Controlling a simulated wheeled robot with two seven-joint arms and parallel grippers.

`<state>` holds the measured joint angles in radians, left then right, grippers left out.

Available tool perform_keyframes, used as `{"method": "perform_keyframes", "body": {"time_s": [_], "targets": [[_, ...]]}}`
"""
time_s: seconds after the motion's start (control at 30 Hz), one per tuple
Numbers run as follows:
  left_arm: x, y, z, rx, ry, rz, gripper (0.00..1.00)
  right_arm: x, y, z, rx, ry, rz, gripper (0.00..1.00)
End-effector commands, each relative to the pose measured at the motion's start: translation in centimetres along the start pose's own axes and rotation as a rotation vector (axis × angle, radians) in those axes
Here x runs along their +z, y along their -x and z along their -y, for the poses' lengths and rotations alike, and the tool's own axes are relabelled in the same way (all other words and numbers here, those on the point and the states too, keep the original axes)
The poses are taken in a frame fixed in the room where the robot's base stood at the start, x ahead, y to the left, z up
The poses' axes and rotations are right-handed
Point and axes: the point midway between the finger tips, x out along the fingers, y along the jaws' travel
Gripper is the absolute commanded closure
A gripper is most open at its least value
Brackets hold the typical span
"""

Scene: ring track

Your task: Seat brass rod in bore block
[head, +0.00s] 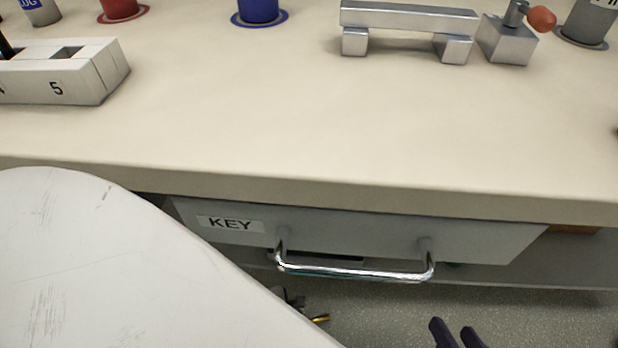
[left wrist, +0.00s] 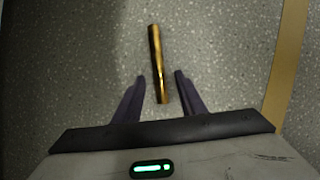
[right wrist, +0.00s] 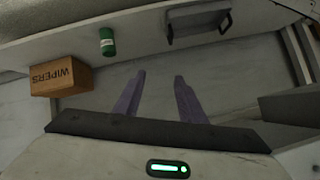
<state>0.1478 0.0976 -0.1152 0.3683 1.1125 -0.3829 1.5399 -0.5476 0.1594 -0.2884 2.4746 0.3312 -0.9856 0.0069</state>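A brass rod (left wrist: 158,62) lies lengthwise ahead of my left gripper (left wrist: 160,82) in the left wrist view, over the speckled floor. Its near end is between the open fingertips, with a gap on both sides. In the head view a short brass end (head: 320,318) shows below the drawer, beside the dark left gripper (head: 290,298), mostly hidden by my white arm. My right gripper (head: 455,335) is open and empty at the bottom of the head view; it also shows in the right wrist view (right wrist: 158,80). I cannot tell for certain which block is the bore block.
The bench carries a numbered slotted block (head: 100,72), a metal bridge piece (head: 405,18), and a metal cube (head: 507,42) with a red ball lever. The KEY drawer (head: 370,236) has a chrome handle (head: 355,273). A WIPERS box (right wrist: 62,75) and green cylinder (right wrist: 107,42) lie under the bench.

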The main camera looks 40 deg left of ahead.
Motion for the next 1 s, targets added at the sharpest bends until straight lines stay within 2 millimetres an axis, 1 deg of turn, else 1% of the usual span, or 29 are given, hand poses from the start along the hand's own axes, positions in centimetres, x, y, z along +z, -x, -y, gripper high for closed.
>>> {"method": "perform_keyframes", "body": {"time_s": [0.03,0.07,0.3,0.33,0.47,0.5,0.53,0.57,0.87,0.97,1.0], "targets": [[-0.1,-0.6,0.0,0.0,0.0,0.0,0.63,0.0,-0.1,0.1,-0.008,-0.003,-0.011,0.63],[0.0,-0.7,0.0,0.0,0.001,0.0,0.63,-0.1,0.0,0.2,-0.011,-0.004,-0.016,0.63],[0.1,-0.5,0.0,0.0,0.001,0.0,0.63,-0.4,0.2,0.4,-0.015,-0.005,-0.022,0.63],[0.1,-0.5,0.0,0.0,0.001,0.0,0.64,-0.4,0.2,0.4,-0.015,-0.005,-0.022,0.63],[0.1,-0.5,0.0,0.0,0.0,0.0,0.86,-0.4,0.2,0.4,-0.015,-0.005,-0.022,0.63],[0.1,-0.5,0.0,0.0,0.0,0.0,0.93,-0.4,0.2,0.4,-0.015,-0.005,-0.021,0.63],[0.1,-0.5,0.0,0.0,0.0,0.0,0.98,-0.4,0.2,0.4,-0.015,-0.005,-0.021,0.63],[0.1,-0.5,0.0,0.0,0.0,0.0,1.0,-0.4,0.2,0.4,-0.015,-0.005,-0.021,0.63],[0.2,-0.3,0.0,0.0,0.0,0.001,1.0,-0.5,0.3,0.4,-0.013,-0.004,-0.02,0.63],[0.5,0.5,0.1,0.0,0.0,0.001,1.0,-0.9,0.6,0.4,-0.004,0.002,-0.012,0.63],[0.7,0.9,0.1,0.0,-0.001,0.001,1.0,-0.7,0.6,0.2,0.006,0.005,0.003,0.63]]}}
